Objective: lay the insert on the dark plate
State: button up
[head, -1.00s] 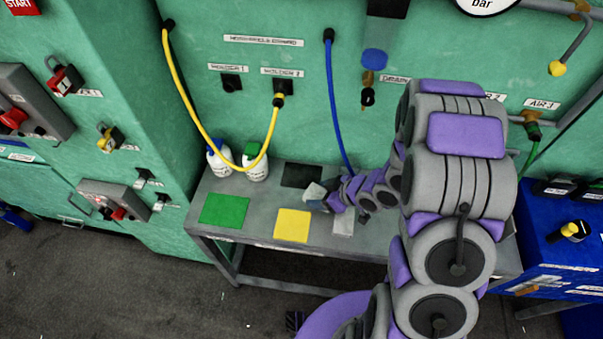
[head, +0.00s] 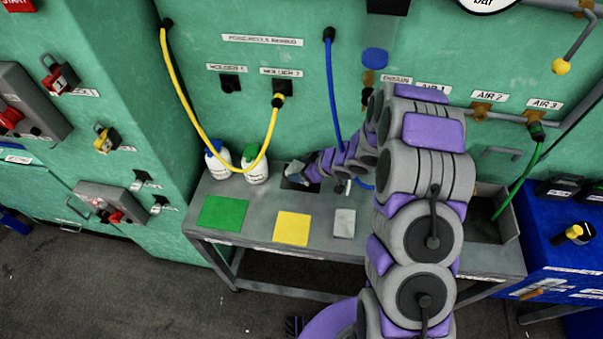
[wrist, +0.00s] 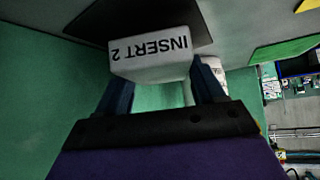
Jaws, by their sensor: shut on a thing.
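The insert is a pale grey block with "INSERT 2" on it, upside down in the wrist view (wrist: 150,57). My gripper (wrist: 158,72) is shut on it, with one dark blue finger on each side. In the head view, my gripper (head: 298,173) holds the insert (head: 293,170) at the dark plate (head: 300,185), at the back of the grey bench. The dark plate (wrist: 95,22) also shows beyond the insert in the wrist view. My gripper and arm hide part of the plate in the head view. I cannot tell whether the insert touches it.
Two white bottles (head: 256,168) stand left of the dark plate. A yellow hose (head: 184,100) and a blue hose (head: 333,90) hang from the green wall behind.

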jog(key=shift+f, duration=0.85)
jog(key=shift+r, duration=0.1)
jog(key=o, duration=1.1)
jog(key=shift+c, duration=0.2)
jog(key=p+v, duration=0.3)
jog(key=v, duration=0.9)
jog(key=shift+p, duration=0.4)
